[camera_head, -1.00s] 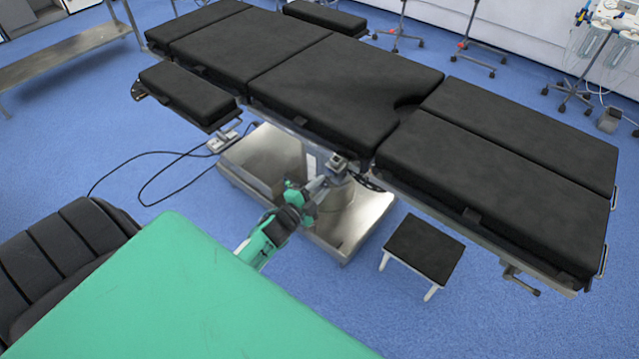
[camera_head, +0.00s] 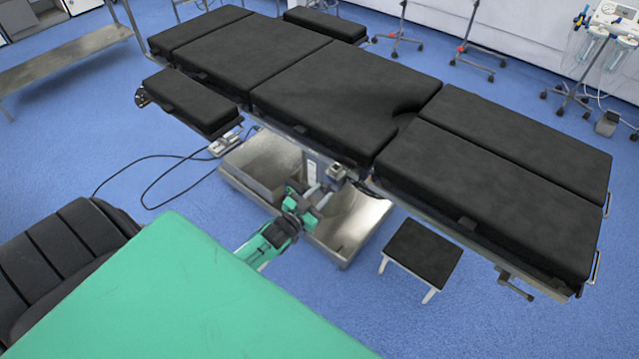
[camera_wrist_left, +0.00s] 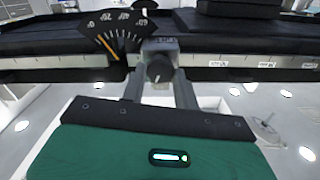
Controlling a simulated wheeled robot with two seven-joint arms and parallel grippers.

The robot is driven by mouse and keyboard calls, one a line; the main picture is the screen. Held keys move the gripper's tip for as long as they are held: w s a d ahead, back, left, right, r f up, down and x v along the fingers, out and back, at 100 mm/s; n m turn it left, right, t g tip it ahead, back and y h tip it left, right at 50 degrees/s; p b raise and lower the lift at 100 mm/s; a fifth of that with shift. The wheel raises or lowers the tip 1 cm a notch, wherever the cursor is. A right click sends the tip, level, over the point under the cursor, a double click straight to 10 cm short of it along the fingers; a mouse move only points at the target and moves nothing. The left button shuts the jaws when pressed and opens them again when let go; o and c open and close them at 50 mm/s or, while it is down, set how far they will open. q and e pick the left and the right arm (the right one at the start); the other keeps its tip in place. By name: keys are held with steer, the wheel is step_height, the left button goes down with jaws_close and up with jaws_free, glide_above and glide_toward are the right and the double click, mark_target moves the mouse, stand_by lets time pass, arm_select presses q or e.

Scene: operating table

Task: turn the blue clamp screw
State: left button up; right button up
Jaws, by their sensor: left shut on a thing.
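A clamp (camera_wrist_left: 160,44) with a dark round screw knob (camera_wrist_left: 158,70) is on the side rail of the operating table in the left wrist view. The knob looks dark grey there, not blue. My left gripper (camera_wrist_left: 158,82) has one finger on each side of the knob and is shut on it. A dial (camera_wrist_left: 115,40) with an orange pointer shows beside the clamp. In the head view the clamp (camera_head: 338,173) is small under the table edge, with my left gripper (camera_head: 325,185) reaching it from below left. My right gripper is not in view.
The black padded operating table (camera_head: 335,85) spans the view above a metal base (camera_head: 350,228). A small black stool (camera_head: 422,252) stands at right of the base. A cable (camera_head: 150,180) lies on the blue floor at left. A metal trolley (camera_head: 70,65) stands behind.

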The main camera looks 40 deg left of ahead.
arm_select(q)
steer(key=shift+f+n, duration=0.1)
steer(key=shift+n, duration=2.2)
steer(key=o, duration=1)
steer(key=shift+c, duration=0.2)
steer(key=s+a+b, duration=0.1)
steer(key=s, duration=1.2)
steer(key=shift+s+b, duration=0.3)
steer(key=shift+s, duration=0.1)
